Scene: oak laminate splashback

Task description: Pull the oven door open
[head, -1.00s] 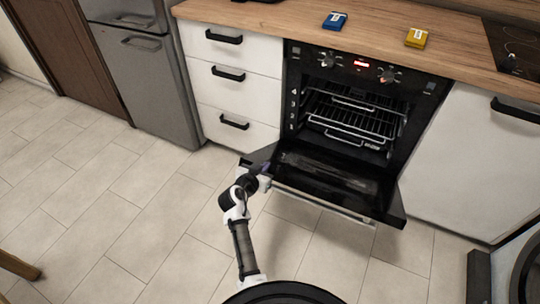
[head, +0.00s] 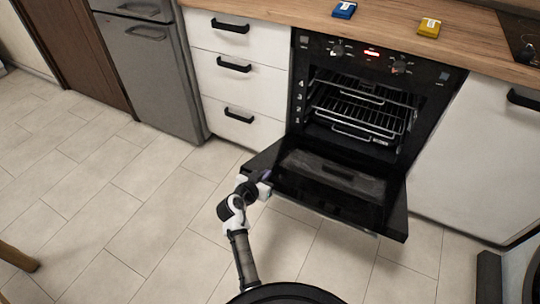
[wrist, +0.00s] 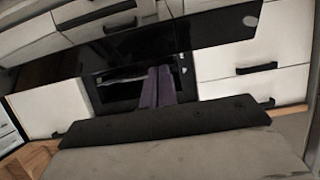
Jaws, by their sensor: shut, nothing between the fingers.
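The oven (head: 335,50) is in the head view's right half, its black door (head: 335,178) swung far down with the inner glass facing up. The rack and dark cavity show behind it. My gripper (head: 266,178) is at the door's left front corner, close to its edge; I cannot tell if it touches. In the wrist view my purple fingers (wrist: 157,88) are together and hold nothing. The door handle is hidden in the current head view.
White drawers (head: 240,75) with black handles stand left of the oven, and a grey fridge (head: 155,75) beyond. A white cabinet (head: 470,165) is on the right. A blue box (head: 344,10) and a yellow box (head: 429,27) lie on the wooden counter.

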